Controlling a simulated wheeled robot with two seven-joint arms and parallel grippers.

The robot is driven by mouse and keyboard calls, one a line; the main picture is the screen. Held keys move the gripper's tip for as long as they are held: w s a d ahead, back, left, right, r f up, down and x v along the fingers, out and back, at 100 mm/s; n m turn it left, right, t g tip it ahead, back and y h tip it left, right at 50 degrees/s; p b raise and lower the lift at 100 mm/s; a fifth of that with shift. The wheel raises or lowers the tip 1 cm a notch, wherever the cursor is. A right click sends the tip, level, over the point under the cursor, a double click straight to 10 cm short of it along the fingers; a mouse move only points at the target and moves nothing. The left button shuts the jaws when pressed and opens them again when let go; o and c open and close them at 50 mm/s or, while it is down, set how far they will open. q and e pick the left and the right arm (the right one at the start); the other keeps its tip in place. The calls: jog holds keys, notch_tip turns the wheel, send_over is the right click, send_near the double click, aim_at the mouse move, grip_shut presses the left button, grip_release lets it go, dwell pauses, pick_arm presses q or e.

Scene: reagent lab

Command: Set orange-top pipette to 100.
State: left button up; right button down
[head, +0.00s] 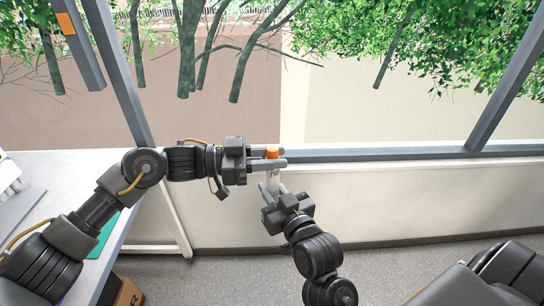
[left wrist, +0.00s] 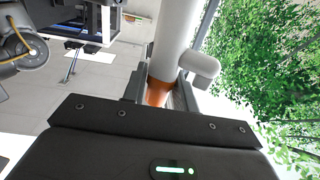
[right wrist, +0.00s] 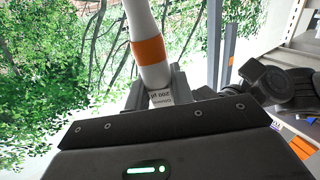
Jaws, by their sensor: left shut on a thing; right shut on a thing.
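The orange-top pipette (head: 273,182) is held up in the air between my two grippers, roughly upright in the head view. My left gripper (head: 272,161) is shut around it at the orange top. In the left wrist view the orange part (left wrist: 157,92) sits between the fingers, with the white body (left wrist: 174,40) beyond. My right gripper (head: 276,190) is shut on the white body below. In the right wrist view an orange band (right wrist: 148,51) shows beyond the fingers, and a small printed label (right wrist: 160,98) lies between them. Its text is too small to read surely. No dial value is legible.
A white bench (head: 60,172) stands at the left with a green item (head: 104,237) on it. A window frame and low wall (head: 400,203) lie beyond the grippers. Grey floor (head: 225,275) is open below.

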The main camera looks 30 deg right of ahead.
dwell(0.5)
pick_arm(q)
jog(key=o, duration=1)
jog(key=shift+c, duration=0.2)
jog(key=v, duration=1.2)
